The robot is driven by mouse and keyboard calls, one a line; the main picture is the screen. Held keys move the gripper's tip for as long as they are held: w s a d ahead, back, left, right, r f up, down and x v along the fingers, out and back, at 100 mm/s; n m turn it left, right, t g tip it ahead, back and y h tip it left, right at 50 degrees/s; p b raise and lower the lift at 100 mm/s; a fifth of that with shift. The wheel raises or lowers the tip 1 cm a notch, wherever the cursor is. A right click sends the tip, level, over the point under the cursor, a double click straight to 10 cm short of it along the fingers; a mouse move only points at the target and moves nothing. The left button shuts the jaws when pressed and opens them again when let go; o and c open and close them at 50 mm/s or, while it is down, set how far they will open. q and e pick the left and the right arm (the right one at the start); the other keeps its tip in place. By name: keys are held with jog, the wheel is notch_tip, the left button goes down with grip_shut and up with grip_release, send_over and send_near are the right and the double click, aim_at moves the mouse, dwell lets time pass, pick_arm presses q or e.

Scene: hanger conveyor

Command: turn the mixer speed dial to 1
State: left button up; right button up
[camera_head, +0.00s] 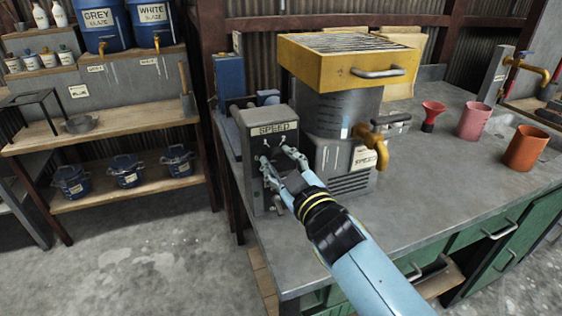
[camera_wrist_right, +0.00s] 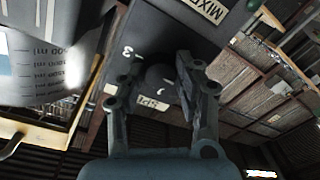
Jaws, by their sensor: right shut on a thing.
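A grey control box (camera_head: 250,122) with a "SPEED" label stands on the bench, beside the mixer drum (camera_head: 335,108). My right gripper (camera_head: 276,156) reaches the front face of this box, with its fingers on either side of the dial. In the right wrist view the dark round dial (camera_wrist_right: 160,76) sits between the fingers of the right gripper (camera_wrist_right: 160,64), which is shut on it. Small white marks, one like a 3, show around the dial; the pointer's setting cannot be read. In the head view the fingers hide the dial. My left gripper is not in view.
A yellow lid with a handle (camera_head: 378,72) tops the drum, and a yellow tap (camera_head: 372,146) juts from its side. A red funnel (camera_head: 432,115), a pink cup (camera_head: 474,121) and an orange cup (camera_head: 526,149) stand to the right. The bench front is clear.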

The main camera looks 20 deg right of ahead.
jog(key=m+p, duration=0.1)
jog(key=m, duration=0.2)
jog(key=m+p, duration=0.1)
jog(key=m, duration=0.3)
jog(key=shift+p, duration=0.3)
jog(key=shift+f+m+t+h+p, duration=0.15)
jog(key=shift+m+p, duration=0.25)
jog(key=shift+m, duration=0.8)
jog(key=shift+m+t+h+p, duration=0.15)
jog(key=shift+m+p, duration=0.2)
jog(key=shift+m, duration=0.85)
jog(key=o, duration=1.1)
jog(key=shift+o, duration=0.2)
